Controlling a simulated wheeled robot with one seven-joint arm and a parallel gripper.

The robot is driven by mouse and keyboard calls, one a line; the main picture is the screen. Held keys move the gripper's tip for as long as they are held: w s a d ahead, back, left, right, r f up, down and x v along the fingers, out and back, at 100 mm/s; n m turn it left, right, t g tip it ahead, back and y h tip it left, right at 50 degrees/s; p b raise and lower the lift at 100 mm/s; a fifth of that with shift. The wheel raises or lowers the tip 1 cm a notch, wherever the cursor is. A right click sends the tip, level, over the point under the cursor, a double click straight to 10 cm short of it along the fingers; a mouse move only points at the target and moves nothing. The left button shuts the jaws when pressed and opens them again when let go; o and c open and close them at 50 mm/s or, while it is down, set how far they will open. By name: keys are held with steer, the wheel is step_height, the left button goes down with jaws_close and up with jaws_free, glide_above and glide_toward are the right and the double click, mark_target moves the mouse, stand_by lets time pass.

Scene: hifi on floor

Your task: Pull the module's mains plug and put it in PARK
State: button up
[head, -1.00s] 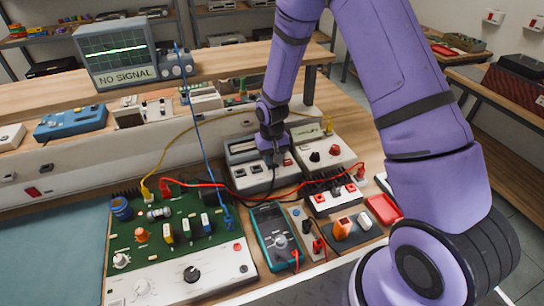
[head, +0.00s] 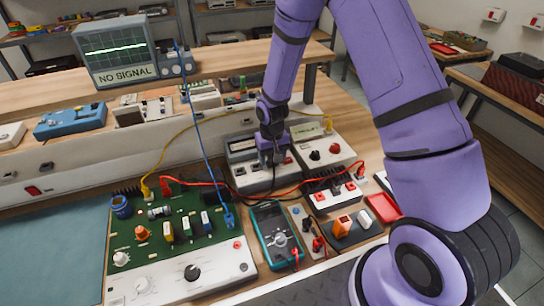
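My gripper (head: 271,158) points down over the grey-and-white bench module (head: 262,180) in the middle of the bench. Its fingers are small and dark against the module's front, so I cannot tell whether they are open or shut, or whether they touch or hold anything. I cannot make out a mains plug; the gripper covers part of the module's face. No PARK label can be read. A red lead (head: 210,183) runs from the green circuit board (head: 185,215) past the front of the module to the right.
A teal multimeter (head: 275,236), a white block with red sockets (head: 333,192) and a red tray (head: 384,208) lie in front. A blue lead (head: 208,150) and a yellow lead (head: 195,132) cross nearby.

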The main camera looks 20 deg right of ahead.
step_height(320, 180, up, 16)
stand_by(1.6)
